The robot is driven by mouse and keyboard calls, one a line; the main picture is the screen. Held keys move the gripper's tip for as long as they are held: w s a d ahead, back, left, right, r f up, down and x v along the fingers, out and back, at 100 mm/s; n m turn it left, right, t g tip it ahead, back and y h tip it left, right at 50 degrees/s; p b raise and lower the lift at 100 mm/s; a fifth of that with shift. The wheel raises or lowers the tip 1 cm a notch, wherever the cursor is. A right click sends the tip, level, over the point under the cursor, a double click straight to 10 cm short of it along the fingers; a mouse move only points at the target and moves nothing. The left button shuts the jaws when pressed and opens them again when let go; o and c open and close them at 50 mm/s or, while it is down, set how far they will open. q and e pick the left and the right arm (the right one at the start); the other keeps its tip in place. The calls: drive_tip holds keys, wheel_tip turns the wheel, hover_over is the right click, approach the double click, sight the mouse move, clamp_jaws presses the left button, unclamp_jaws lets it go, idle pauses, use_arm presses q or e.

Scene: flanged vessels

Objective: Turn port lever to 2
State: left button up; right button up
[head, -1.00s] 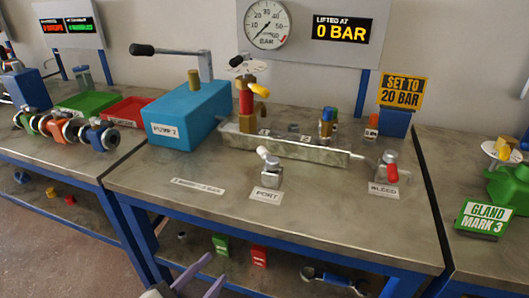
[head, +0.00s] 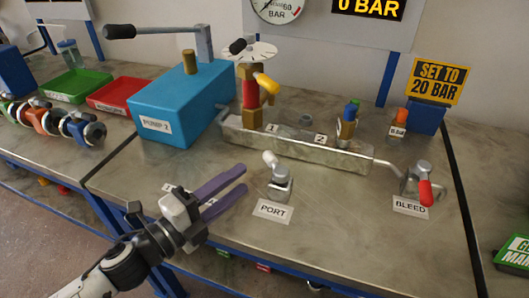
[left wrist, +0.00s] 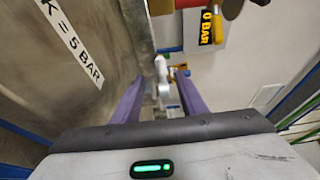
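The port lever (head: 270,160) is a short white-tipped handle on a grey metal valve body (head: 280,186), behind the PORT label (head: 273,211). It leans up and to the left. My left gripper (head: 243,179) has two purple fingers, apart and empty. It is over the front of the bench, to the left of the port valve, fingers pointing towards it. In the left wrist view the white lever (left wrist: 161,68) shows beyond and between the open fingers (left wrist: 158,95). The number marks 1 (head: 273,128) and 2 (head: 320,138) are on the metal tray. My right gripper is out of view.
The metal tray (head: 300,148) with a red and yellow valve (head: 250,100) lies behind the port valve. The red-handled bleed valve (head: 424,190) is at the right. A blue pump box (head: 175,105) stands at the left. The bench between port and bleed is clear.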

sight(266, 161)
use_arm(q)
drive_tip(key=p+x, duration=0.1)
drive_tip(key=x, duration=0.7)
drive_tip(key=shift+w+d+r, duration=0.1)
drive_tip(key=shift+w+d, duration=0.05)
drive_tip(key=shift+d, duration=0.3)
clamp_jaws()
